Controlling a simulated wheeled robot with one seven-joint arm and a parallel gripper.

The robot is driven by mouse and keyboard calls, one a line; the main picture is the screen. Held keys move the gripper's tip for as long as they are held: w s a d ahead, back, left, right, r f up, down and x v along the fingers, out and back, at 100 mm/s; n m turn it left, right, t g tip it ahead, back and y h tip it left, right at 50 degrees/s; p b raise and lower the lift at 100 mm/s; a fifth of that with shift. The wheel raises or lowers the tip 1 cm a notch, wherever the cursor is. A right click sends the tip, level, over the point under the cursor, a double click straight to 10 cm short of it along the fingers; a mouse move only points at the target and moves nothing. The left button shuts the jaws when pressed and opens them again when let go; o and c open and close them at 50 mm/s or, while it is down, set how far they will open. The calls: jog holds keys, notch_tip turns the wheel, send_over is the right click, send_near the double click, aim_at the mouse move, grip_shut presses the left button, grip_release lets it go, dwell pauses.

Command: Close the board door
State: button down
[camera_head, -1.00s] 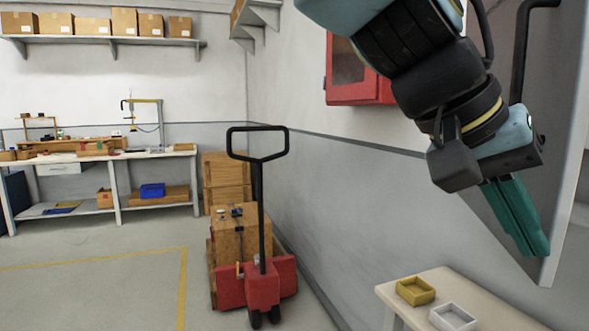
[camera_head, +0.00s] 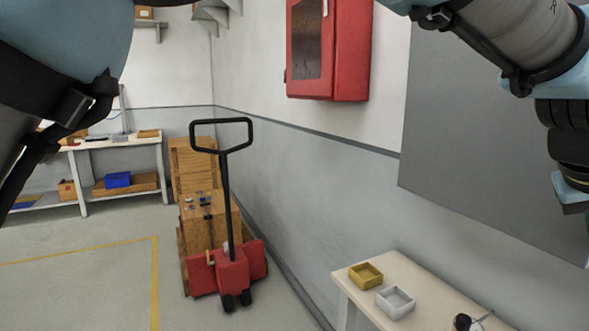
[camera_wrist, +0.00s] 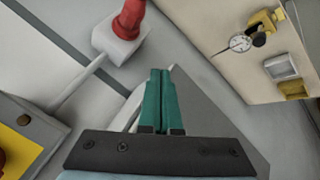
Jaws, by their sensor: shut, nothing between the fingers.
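The board door (camera_head: 480,130) is a flat grey panel at the right of the head view, in front of the wall, cut off by the frame. My arm covers part of its right side. My gripper (camera_wrist: 158,72) shows in the wrist view with its green fingers together and nothing between them. A grey sheet (camera_wrist: 205,115), which looks like the door, lies behind and to the right of the fingers. I cannot tell if the fingers touch it.
A small table (camera_head: 350,290) with a yellow tray (camera_head: 366,275) and a white tray (camera_head: 396,302) stands below the door. A red cabinet (camera_head: 350,50) hangs on the wall. A red pallet truck (camera_head: 232,268) stands at left centre. A red-topped white box (camera_wrist: 120,40) shows near the fingers.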

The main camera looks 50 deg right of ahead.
jog(key=d, duration=0.1)
jog(key=s+d, duration=0.1)
jog(key=shift+s+d+n+p, duration=0.3)
jog(key=shift+n+p, duration=0.05)
jog(key=shift+n, duration=0.05)
jog(key=shift+r+t, duration=0.1)
jog(key=shift+t, duration=0.2)
jog(key=shift+w, duration=0.15)
